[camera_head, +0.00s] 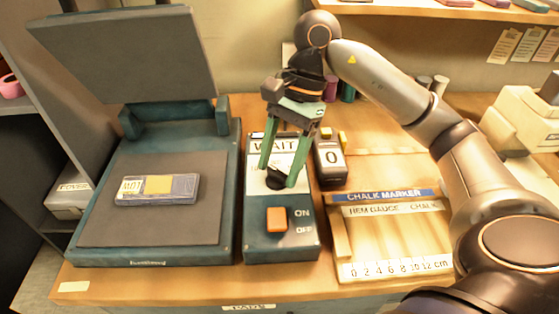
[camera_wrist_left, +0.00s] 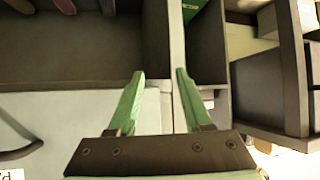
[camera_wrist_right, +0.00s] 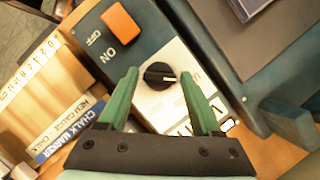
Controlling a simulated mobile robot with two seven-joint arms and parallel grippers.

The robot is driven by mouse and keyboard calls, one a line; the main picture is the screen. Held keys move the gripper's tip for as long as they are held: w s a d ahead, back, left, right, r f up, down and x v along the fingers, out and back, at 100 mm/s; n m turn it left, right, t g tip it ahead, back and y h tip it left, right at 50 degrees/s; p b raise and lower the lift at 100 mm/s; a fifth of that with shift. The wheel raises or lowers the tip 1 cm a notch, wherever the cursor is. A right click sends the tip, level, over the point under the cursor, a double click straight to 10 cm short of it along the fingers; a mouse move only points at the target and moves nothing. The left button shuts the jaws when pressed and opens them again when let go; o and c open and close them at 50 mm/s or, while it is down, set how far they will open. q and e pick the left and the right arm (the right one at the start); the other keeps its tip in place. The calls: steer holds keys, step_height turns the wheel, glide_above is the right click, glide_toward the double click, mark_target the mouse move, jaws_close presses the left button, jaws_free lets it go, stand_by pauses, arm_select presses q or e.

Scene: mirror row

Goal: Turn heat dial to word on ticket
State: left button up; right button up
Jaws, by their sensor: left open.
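The control box (camera_head: 255,215) has a black heat dial (camera_wrist_right: 160,75) on a white panel, a window reading WAIT (camera_head: 273,145), and an orange switch (camera_head: 277,219) marked ON and OFF. The dial's white pointer line points right in the right wrist view. My right gripper (camera_head: 279,172) is open above the dial; its fingers show on either side of it, with contact unclear. A folded grey-blue item (camera_head: 182,188) with a yellow patch lies on the press bed. Its white label (camera_head: 131,186) may be the ticket; its word is unclear. My left gripper (camera_wrist_left: 160,85) is open and empty, facing shelving.
The press's upper plate (camera_head: 130,52) stands raised over the bed (camera_head: 140,225). A black counter reading 0 (camera_head: 331,160) stands right of the box. A wooden tray (camera_head: 385,240) with a ruler edge and chalk marker label lies further right.

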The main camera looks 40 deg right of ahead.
mark_target(276, 171)
arm_select(q)
steer(key=shift+s+f, duration=0.1)
steer(key=shift+f, duration=0.1)
arm_select(e)
steer(key=shift+o, duration=1.1)
steer(key=shift+r, duration=0.1)
steer(key=shift+d+r, duration=0.2)
steer(key=shift+r, duration=0.15)
steer(key=p+v, duration=0.1)
steer(key=v, duration=0.1)
steer(key=shift+w+d+r, duration=0.1)
steer(key=shift+r, duration=0.25)
arm_select(q)
steer(key=s+g+p, duration=0.1)
steer(key=s+p, duration=0.1)
steer(key=p, duration=0.1)
steer(key=shift+d+g, duration=0.4)
arm_select(e)
steer(key=v, duration=0.8)
steer(key=shift+d+r, duration=0.25)
steer(key=shift+r, duration=0.1)
arm_select(q)
steer(key=shift+s, duration=0.15)
arm_select(e)
steer(key=shift+f, duration=0.1)
